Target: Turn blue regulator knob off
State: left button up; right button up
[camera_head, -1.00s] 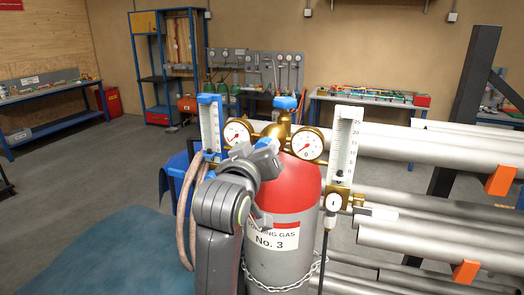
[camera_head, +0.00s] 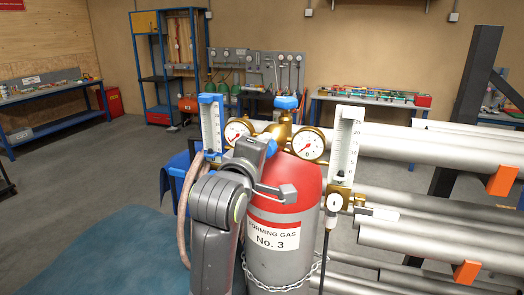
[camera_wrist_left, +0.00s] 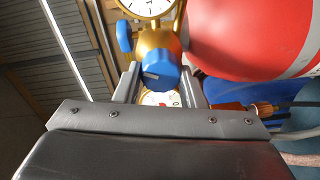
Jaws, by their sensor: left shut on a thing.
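The blue regulator knob (camera_wrist_left: 160,71) sits on the brass regulator, between the fingers of my left gripper (camera_wrist_left: 160,84) in the left wrist view. My left gripper is shut on it. In the head view a small part of the knob (camera_head: 271,148) shows beside my left gripper (camera_head: 276,168), in front of the red-topped cylinder (camera_head: 298,178). My wrist and fingers hide most of the knob there. Two round gauges, a left one (camera_head: 237,131) and a right one (camera_head: 307,143), flank the regulator body. My right gripper is in neither view.
A blue-framed flowmeter (camera_head: 211,124) stands left of the cylinder and a white flowmeter (camera_head: 346,142) stands right. A chain (camera_head: 287,288) wraps the cylinder. A hose (camera_head: 186,215) hangs near my left arm. Long pipes (camera_head: 440,150) fill the right side.

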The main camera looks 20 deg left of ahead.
pick_arm(q)
jog(key=n, duration=0.4)
jog(key=shift+n, duration=0.4)
dwell(0.4)
jog(key=o, duration=1)
jog(key=shift+w, duration=0.1)
jog(key=shift+f, duration=0.1)
